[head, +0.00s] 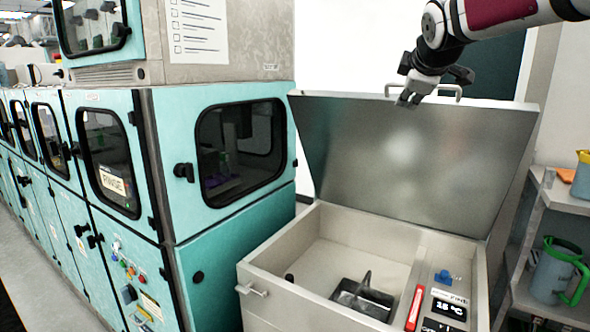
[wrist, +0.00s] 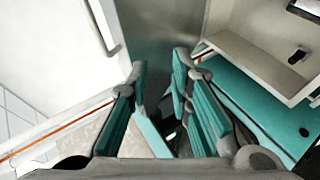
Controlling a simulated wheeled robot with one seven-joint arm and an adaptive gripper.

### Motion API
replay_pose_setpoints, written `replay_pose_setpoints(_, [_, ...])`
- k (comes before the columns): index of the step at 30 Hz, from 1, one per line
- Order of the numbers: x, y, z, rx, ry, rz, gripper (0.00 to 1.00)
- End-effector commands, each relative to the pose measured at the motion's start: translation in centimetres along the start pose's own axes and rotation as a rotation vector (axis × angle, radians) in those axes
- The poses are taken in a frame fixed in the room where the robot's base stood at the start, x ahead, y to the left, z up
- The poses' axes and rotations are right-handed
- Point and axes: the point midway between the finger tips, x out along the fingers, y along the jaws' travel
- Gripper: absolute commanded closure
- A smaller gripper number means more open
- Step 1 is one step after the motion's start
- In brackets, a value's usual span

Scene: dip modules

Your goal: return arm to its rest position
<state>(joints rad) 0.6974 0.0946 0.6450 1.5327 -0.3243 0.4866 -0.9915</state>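My gripper (head: 408,98) is at the upper right of the head view, by the handle (head: 445,91) on the top edge of a raised metal lid (head: 400,160). Whether it touches the lid cannot be told. In the wrist view my gripper (wrist: 158,70) has its two teal-padded fingers apart, with nothing visible held between them. The grey lid (wrist: 170,40) shows beyond the fingertips there. My arm comes in from the top right corner.
Under the lid is an open white bath (head: 310,245) with a dark module (head: 362,298) inside and a control panel (head: 440,290). A teal cabinet (head: 235,225) stands left. A shelf (head: 570,205) with a green-handled jug (head: 555,275) stands right.

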Motion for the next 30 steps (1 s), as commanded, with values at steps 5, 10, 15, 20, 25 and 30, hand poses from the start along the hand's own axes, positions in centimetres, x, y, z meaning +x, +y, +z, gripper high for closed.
replay_pose_setpoints(5, [-6.3, -8.8, -0.6, 0.188, -0.096, -0.118, 0.8])
replay_pose_setpoints(10, [-12.6, -16.7, 1.7, 0.433, -0.191, -0.204, 0.8])
replay_pose_setpoints(15, [-18.5, -24.9, 5.0, 0.713, -0.275, -0.295, 0.8])
replay_pose_setpoints(20, [-22.5, -32.0, 7.8, 0.947, -0.337, -0.391, 0.8])
replay_pose_setpoints(25, [-24.6, -36.5, 9.3, 1.087, -0.381, -0.465, 0.8])
replay_pose_setpoints(30, [-25.0, -37.6, 9.7, 1.123, -0.394, -0.484, 0.8])
